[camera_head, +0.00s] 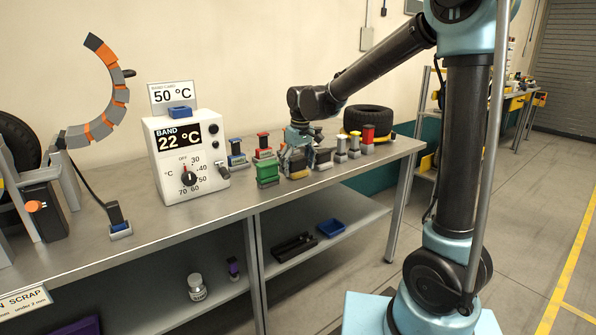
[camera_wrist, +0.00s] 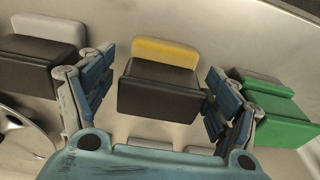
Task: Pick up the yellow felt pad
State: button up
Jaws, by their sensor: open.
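The yellow felt pad (camera_wrist: 165,52) shows in the middle of the wrist view as a yellow strip joined to a dark block (camera_wrist: 158,90). My gripper (camera_wrist: 160,84) is open, with one blue finger on each side of the dark block. A gap shows beside each finger, and I cannot tell whether either touches. In the head view my gripper (camera_head: 296,150) is over the row of small blocks on the bench. A bit of yellow (camera_head: 298,175) shows low beneath it, and the rest is hidden by the fingers and neighbouring blocks.
A green block (camera_wrist: 285,118) stands close to the right finger in the wrist view, and a dark block with a grey top (camera_wrist: 30,70) is by the left finger. Red and yellow-topped blocks, a tyre (camera_head: 368,119) and a white temperature box (camera_head: 185,157) share the bench (camera_head: 190,216).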

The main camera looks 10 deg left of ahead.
aim_at(297, 158)
jog(key=c, duration=1.2)
notch_tip(297, 158, up, 10)
